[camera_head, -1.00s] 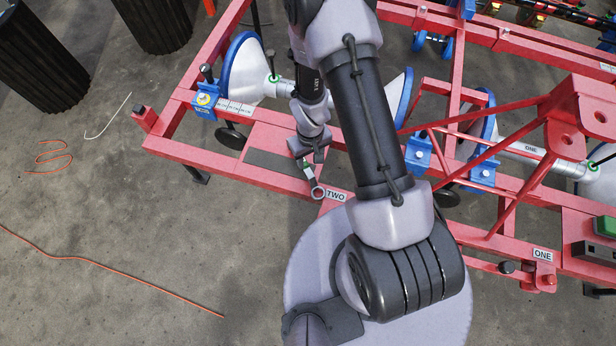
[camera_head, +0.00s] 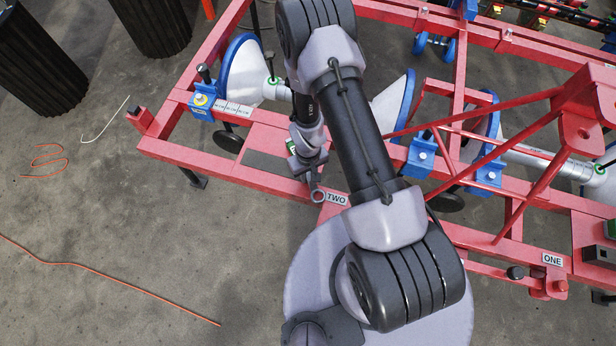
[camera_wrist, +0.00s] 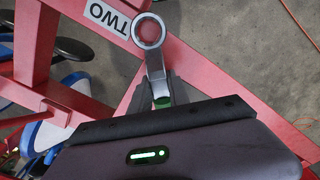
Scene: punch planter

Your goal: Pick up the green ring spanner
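The green ring spanner shows its grey ring end (camera_head: 318,196) in the head view, beside the TWO label on the red frame. In the wrist view its ring (camera_wrist: 150,30) and grey shank point away from me, and a small green part (camera_wrist: 161,102) shows close to my gripper. My gripper (camera_wrist: 158,82) has one dark finger on each side of the shank, close against it, and looks shut on it. In the head view my gripper (camera_head: 311,180) is just above the ring end; the rest of the handle is hidden.
The red frame (camera_head: 230,175) runs under my gripper, with blue clamps (camera_head: 202,105) and white discs with blue rims (camera_head: 243,72) around it. My arm hides part of the frame. Bare floor (camera_head: 130,220) with orange cords (camera_head: 110,283) lies at the left. Black ribbed bins (camera_head: 38,55) stand at the top left.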

